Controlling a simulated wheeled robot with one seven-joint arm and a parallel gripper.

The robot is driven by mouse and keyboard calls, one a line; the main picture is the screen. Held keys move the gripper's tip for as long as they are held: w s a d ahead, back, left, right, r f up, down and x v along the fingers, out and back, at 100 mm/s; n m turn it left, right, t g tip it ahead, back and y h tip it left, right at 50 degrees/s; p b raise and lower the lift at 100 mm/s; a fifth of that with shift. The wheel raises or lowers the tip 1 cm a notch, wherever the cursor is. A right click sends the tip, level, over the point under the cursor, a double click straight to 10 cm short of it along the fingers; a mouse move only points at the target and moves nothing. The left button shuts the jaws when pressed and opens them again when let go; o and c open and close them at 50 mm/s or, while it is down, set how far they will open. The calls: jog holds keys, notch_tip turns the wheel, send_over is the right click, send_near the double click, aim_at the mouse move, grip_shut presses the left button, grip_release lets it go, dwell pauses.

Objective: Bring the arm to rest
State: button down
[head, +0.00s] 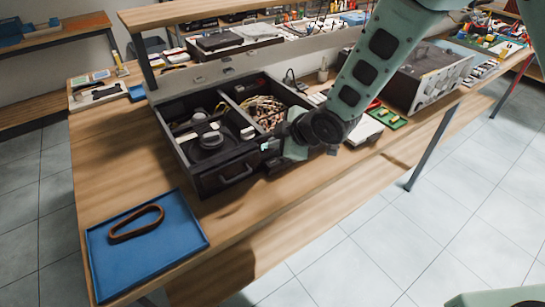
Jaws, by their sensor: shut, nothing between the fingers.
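My green and dark arm reaches down from the upper right over the workbench (130,160). My gripper (270,150) is at the front right corner of a black open-topped case (222,178), pointing left. It is small in the picture and partly hidden by its own wrist. It is shut with nothing held. I cannot tell whether it touches the case.
The case holds a dark round item and coiled cables, with a handle on its front. A blue tray (180,240) with a brown loop (136,223) lies front left. A grey instrument (428,78) and green board (385,117) are right. Bench between tray and case is clear.

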jog(key=shift+r, duration=0.45)
jog(key=s+d+r+m+g+h, duration=0.2)
jog(key=s+d+r+m, duration=0.1)
jog(key=s, duration=0.7)
jog(key=s+d+r+m+g+h, duration=0.2)
jog(key=s+d+r+m, duration=0.2)
jog(key=s, duration=0.6)
jog(key=s+d+r+m+g+h, duration=0.2)
jog(key=s+d+r+m, duration=0.1)
jog(key=s, duration=0.7)
jog(key=d+r, duration=0.1)
jog(key=d, duration=0.1)
jog(key=shift+d+r+m+g, duration=0.25)
jog(key=shift+d+m+g, duration=0.05)
jog(key=shift+d, duration=0.1)
